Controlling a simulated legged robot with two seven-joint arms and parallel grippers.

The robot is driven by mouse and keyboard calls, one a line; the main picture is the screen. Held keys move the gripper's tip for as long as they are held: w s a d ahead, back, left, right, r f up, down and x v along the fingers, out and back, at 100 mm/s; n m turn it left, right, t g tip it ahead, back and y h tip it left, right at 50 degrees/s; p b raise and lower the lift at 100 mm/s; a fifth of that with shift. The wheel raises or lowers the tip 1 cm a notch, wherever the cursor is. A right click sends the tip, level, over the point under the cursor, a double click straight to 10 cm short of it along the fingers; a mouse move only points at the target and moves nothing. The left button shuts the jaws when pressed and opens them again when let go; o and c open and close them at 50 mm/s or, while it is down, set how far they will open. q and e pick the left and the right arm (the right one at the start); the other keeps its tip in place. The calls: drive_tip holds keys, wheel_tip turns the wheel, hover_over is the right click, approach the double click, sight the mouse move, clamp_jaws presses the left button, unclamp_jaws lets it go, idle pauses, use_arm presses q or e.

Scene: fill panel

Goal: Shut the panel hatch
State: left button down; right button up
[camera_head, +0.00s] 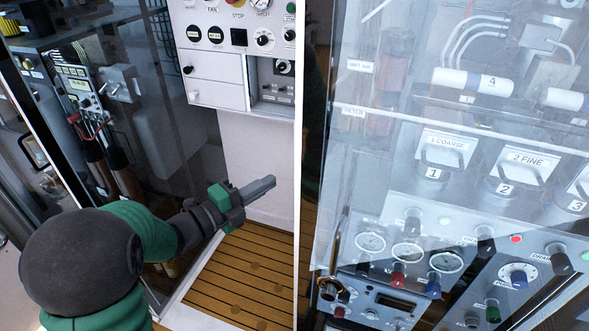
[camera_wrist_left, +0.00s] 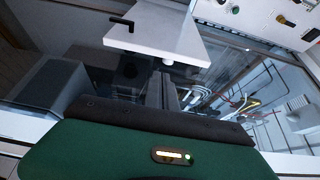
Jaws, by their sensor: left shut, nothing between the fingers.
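The panel hatch appears to be the white plate (camera_head: 216,92) at upper middle in the head view, with a black handle and a white knob on its left part. It seems swung open to the left, beside an exposed recess (camera_head: 272,80). The plate also shows at the top of the left wrist view (camera_wrist_left: 160,30). My left gripper (camera_head: 262,186) is below and right of the plate in the head view, apart from it. Its fingers are shut and empty, pointing right; they also show in the wrist view (camera_wrist_left: 162,92). My right gripper is not in view.
A tall transparent panel (camera_head: 345,190) covers gauges and labelled valves at right. A glass-sided cabinet (camera_head: 150,110) with cables and instruments stands at left. A slatted wooden floor (camera_head: 245,270) lies below. A plain pale wall (camera_head: 258,150) is behind the gripper.

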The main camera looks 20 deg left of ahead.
use_arm(q)
drive_tip(key=p+x, duration=0.1)
drive_tip(key=x, duration=0.8)
drive_tip(key=shift+w+d+f, duration=0.15)
drive_tip(key=shift+w+f, duration=0.05)
drive_tip(key=shift+w, duration=0.05)
